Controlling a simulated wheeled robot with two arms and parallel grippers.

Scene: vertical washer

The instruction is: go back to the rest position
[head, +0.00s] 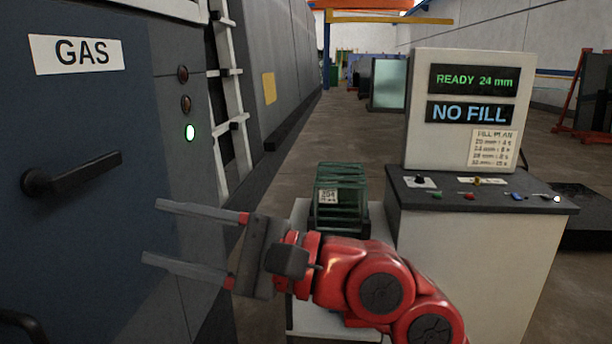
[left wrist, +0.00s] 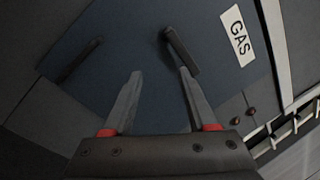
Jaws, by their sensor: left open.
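My left gripper (head: 151,232) is open and empty, its two grey fingers pointing left toward the dark blue GAS cabinet door (head: 90,250). In the head view it is below and right of the black door handle (head: 72,172), with no clear contact. In the left wrist view, the open fingers (left wrist: 159,73) point at the door. The handle (left wrist: 181,51) appears close to the right fingertip there; I cannot tell the gap in depth. A second dark handle (left wrist: 70,60) shows at left. My right gripper is not in view.
A control console (head: 480,250) with a screen reading READY 24 mm and NO FILL stands at right. A stack of green glass panes (head: 341,195) sits on a pale stand behind my left arm. A white ladder (head: 231,110) is beside the cabinet. An open aisle runs back.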

